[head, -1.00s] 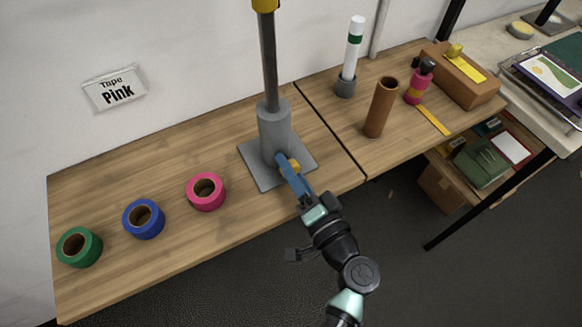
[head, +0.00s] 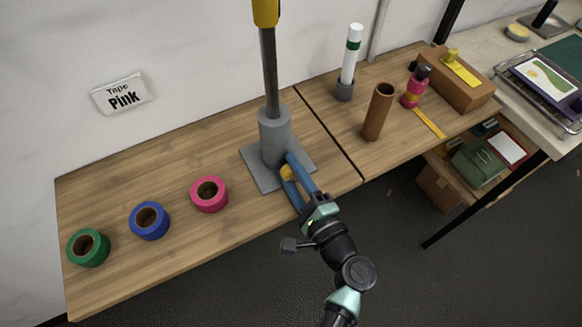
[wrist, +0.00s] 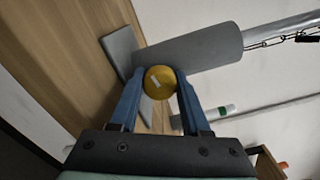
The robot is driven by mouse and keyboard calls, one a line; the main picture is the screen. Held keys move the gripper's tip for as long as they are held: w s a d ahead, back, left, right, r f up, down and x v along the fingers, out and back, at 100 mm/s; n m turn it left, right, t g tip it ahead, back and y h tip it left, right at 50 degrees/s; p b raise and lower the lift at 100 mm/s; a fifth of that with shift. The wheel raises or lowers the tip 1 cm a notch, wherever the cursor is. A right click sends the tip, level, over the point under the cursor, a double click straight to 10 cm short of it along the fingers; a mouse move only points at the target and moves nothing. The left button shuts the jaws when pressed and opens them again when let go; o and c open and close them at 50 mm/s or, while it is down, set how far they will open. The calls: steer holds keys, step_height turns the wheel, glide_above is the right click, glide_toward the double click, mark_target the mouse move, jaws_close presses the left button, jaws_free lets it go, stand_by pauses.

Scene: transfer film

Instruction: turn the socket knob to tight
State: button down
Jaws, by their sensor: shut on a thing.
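The grey cylindrical socket (head: 275,135) stands upright on a square grey base plate (head: 259,173) on the wooden table. A dark pole rises out of it, with a yellow part at the top edge of the head view. The yellow knob (wrist: 160,82) sits on the socket's side facing me and has a small pale mark on its face. My gripper (head: 287,172) is shut on the knob, with one blue finger on each side of it. The fingers also flank it in the wrist view (wrist: 159,90). In the head view the fingers partly hide the knob.
Pink (head: 209,194), blue (head: 149,221) and green (head: 88,247) tape rolls lie left of the base. A brown tube (head: 378,112), a white tube in a grey holder (head: 345,90) and a cardboard box (head: 462,82) stand to the right. A "Tape Pink" sign (head: 120,95) hangs on the wall.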

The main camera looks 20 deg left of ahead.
steer(key=shift+m+p, duration=0.3)
steer(key=shift+m, duration=0.6)
steer(key=shift+c, duration=1.9)
jaws_free()
steer(key=shift+f, duration=0.1)
steer(key=shift+s+f, duration=0.1)
